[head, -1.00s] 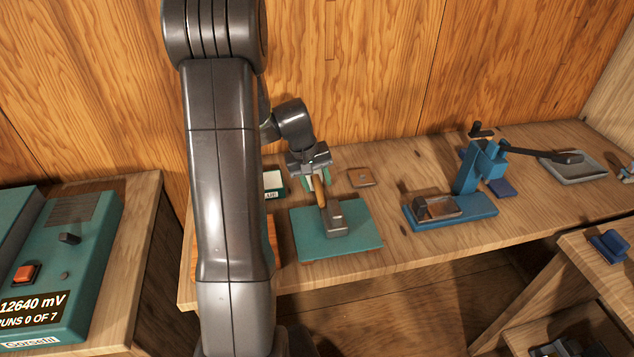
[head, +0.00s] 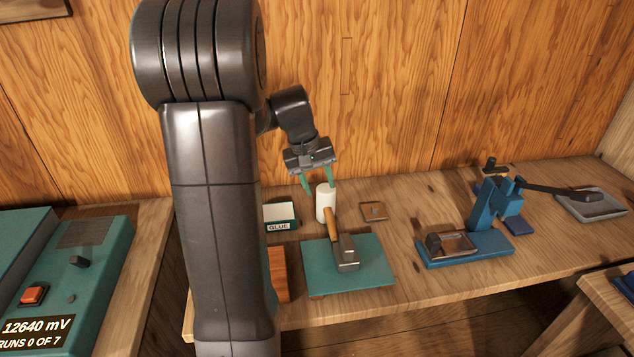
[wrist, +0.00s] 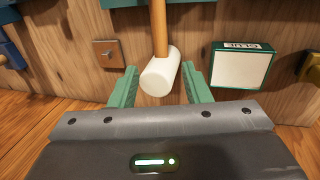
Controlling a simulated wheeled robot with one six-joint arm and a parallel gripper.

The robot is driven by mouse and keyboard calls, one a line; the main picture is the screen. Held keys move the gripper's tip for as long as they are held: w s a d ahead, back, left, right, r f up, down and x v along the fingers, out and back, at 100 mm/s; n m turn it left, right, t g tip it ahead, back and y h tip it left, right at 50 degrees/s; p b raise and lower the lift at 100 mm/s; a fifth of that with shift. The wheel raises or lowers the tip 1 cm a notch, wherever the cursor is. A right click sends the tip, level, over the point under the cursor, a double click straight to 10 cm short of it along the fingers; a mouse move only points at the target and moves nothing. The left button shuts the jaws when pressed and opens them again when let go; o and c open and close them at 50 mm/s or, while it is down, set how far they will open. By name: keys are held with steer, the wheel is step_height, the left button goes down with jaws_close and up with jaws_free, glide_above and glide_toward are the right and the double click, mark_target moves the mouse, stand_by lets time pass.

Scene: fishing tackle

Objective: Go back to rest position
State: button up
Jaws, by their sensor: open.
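My gripper (head: 318,186) is open, its two green fingers pointing down above a mallet's white head (head: 325,204). The mallet's wooden handle (head: 333,224) runs forward to a dark metal block (head: 347,252) on a green mat (head: 376,271). In the wrist view the white head (wrist: 160,74) shows between and beyond the green fingers (wrist: 160,82), with nothing gripped. Whether a finger touches the head cannot be told.
A glue box (head: 279,216) stands left of the mallet, a small brown plate (head: 373,211) right. A blue lever press (head: 490,205) and a grey tray (head: 592,205) are further right. A green meter box (head: 95,265) is at left. Wood wall behind.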

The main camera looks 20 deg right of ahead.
mark_target(329, 212)
steer(key=shift+f, duration=0.1)
steer(key=x, duration=1.2)
steer(key=shift+f+p, duration=0.15)
steer(key=shift+p, duration=0.15)
step_height(329, 212, up, 3)
steer(key=shift+f, duration=0.1)
steer(key=shift+r, duration=0.6)
